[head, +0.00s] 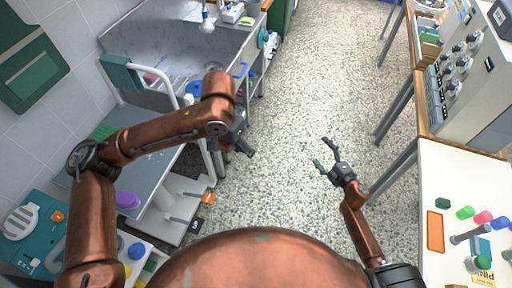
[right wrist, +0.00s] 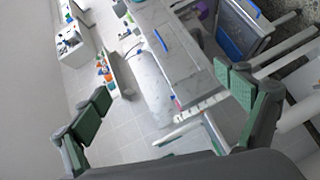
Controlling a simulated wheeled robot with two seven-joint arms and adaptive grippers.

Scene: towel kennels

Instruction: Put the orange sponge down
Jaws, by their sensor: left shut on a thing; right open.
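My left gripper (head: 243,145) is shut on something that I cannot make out. It hangs over the floor's left side, just right of the grey bench. I cannot make out the orange sponge for certain in either view. A flat orange rectangle (head: 435,225) lies on the white table at the right; I cannot tell what it is. My right gripper (head: 326,158) is open and empty above the speckled floor, left of the white table. Its green-padded fingers (right wrist: 165,106) stand wide apart in the right wrist view, with nothing between them.
The white table (head: 430,180) at the right bears several small coloured things. At the left, a grey bench top (head: 152,165) holds a purple item (head: 128,200). A small orange piece (head: 208,197) is by the white unit below. A sink (head: 165,45) stands behind. The middle floor is clear.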

